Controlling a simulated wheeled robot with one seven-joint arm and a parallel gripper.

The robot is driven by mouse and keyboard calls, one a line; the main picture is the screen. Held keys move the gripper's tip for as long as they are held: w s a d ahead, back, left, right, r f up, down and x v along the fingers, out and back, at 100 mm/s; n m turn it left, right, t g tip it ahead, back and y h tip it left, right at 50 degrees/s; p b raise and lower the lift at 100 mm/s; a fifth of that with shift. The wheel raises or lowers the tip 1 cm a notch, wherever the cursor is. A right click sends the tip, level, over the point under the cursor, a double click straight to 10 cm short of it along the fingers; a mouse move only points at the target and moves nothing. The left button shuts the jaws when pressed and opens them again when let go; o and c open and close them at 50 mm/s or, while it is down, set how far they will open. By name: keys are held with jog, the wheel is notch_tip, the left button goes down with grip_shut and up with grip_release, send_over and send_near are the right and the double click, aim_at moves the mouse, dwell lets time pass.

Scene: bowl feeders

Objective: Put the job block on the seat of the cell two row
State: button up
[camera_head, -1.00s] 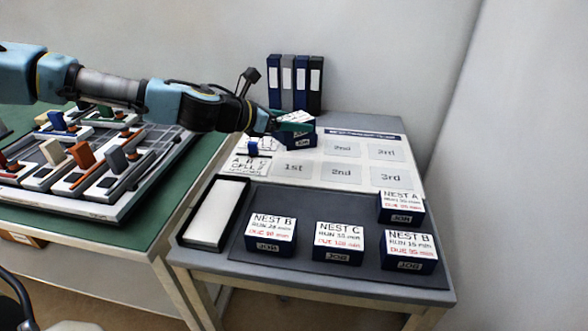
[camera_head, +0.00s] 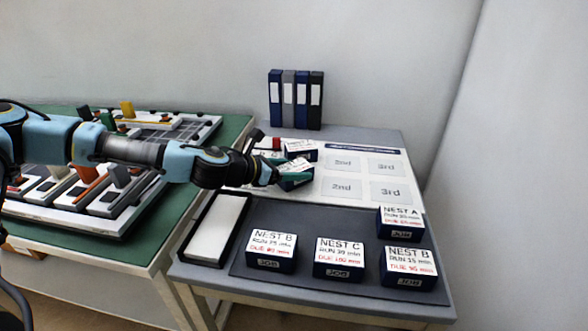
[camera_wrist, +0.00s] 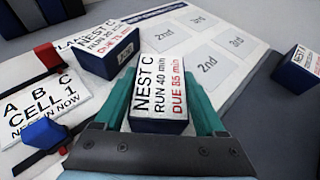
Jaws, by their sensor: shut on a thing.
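My gripper (camera_head: 284,176) is shut on a dark blue job block (camera_wrist: 158,92) with a white top reading NEST C, RUN 40 min, DUE 85 min. The held block also shows in the head view (camera_head: 296,182), over the "1st" place of the near row, which it hides. Whether it touches the board, I cannot tell. Beyond it another NEST C block (camera_wrist: 106,52) stands on the far row, left of that row's "2nd" field (camera_wrist: 165,38). The card of the far row (camera_wrist: 42,102) reads CELL 1. The near row's "2nd" field (camera_head: 342,188) is bare.
Several job blocks, such as one marked NEST B (camera_head: 272,250), stand on the grey mat (camera_head: 350,212) in front. A black-rimmed white tray (camera_head: 213,230) is at left. A blue slider (camera_wrist: 45,135) and a red slider (camera_wrist: 47,56) sit by the cards. Binders (camera_head: 296,98) stand behind.

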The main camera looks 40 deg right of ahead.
jog(key=shift+f, duration=0.2)
jog(key=o, duration=1.5)
jog(key=shift+r, duration=0.1)
jog(key=shift+r, duration=0.2)
jog(key=b+v, duration=0.1)
jog(key=v, duration=0.8)
jog(key=shift+a+r, duration=0.15)
jog(key=shift+a, duration=0.15)
jog(key=shift+w+a+r+p, duration=0.1)
jog(key=shift+a+r+p, duration=0.25)
jog(key=shift+a+p, duration=0.65)
jog(key=shift+a, duration=0.1)
